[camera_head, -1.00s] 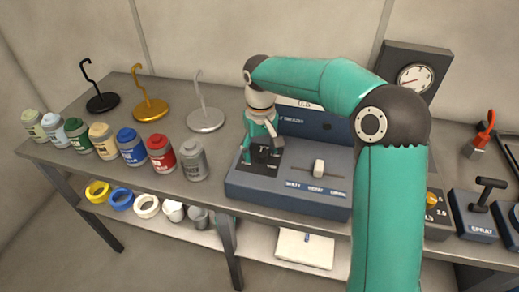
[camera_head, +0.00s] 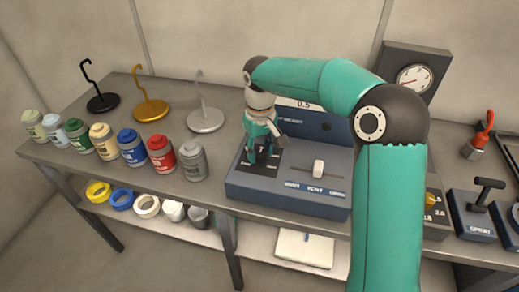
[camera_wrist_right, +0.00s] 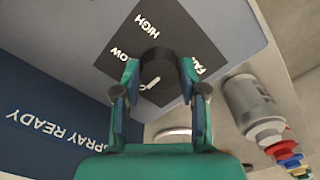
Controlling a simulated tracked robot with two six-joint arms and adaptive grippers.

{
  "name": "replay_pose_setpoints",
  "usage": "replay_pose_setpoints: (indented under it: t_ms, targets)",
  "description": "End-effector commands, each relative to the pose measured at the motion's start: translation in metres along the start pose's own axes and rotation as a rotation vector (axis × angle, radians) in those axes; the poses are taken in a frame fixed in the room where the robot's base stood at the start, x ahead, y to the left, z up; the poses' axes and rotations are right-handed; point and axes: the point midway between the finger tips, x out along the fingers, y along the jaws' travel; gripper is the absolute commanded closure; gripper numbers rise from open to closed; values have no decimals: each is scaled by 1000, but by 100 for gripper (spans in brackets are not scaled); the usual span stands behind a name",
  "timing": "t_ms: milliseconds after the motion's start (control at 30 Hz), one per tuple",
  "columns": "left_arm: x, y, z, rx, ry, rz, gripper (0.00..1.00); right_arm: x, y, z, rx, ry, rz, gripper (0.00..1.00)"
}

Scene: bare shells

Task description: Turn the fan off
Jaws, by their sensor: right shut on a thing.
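The fan knob (camera_wrist_right: 158,62) is a dark round dial on a black label plate (camera_wrist_right: 115,62) marked HIGH, LOW and FAN. A white pointer line shows on the dial's lower edge in the right wrist view, beside lettering that is partly covered. My right gripper (camera_wrist_right: 160,82) is shut on the dial, one finger on each side. In the head view my right gripper (camera_head: 262,155) comes down on the left part of the blue-grey control box (camera_head: 285,203) and hides most of the dial. My left gripper is not in view.
A slider (camera_head: 318,168) sits right of the dial. Paint jars stand to the left, the grey one (camera_head: 193,161) closest to the box. Round-based hook stands (camera_head: 206,119) are behind them. A gauge box (camera_head: 413,75) and spray lever (camera_head: 483,193) are to the right.

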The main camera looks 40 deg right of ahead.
Motion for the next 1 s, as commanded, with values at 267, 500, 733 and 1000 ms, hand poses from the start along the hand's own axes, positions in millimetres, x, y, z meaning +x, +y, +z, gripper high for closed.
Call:
replay_pose_setpoints:
  t_ms: [267,500,733,1000]
  targets:
    - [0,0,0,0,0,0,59,0,0,0,-2,0,1,33]
    - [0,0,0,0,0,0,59,0,-1,0,-1,0,0,33]
    - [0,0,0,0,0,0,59,-20,-1,-1,-2,4,0,33]
    - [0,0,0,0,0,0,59,-74,-1,-2,-1,5,1,33]
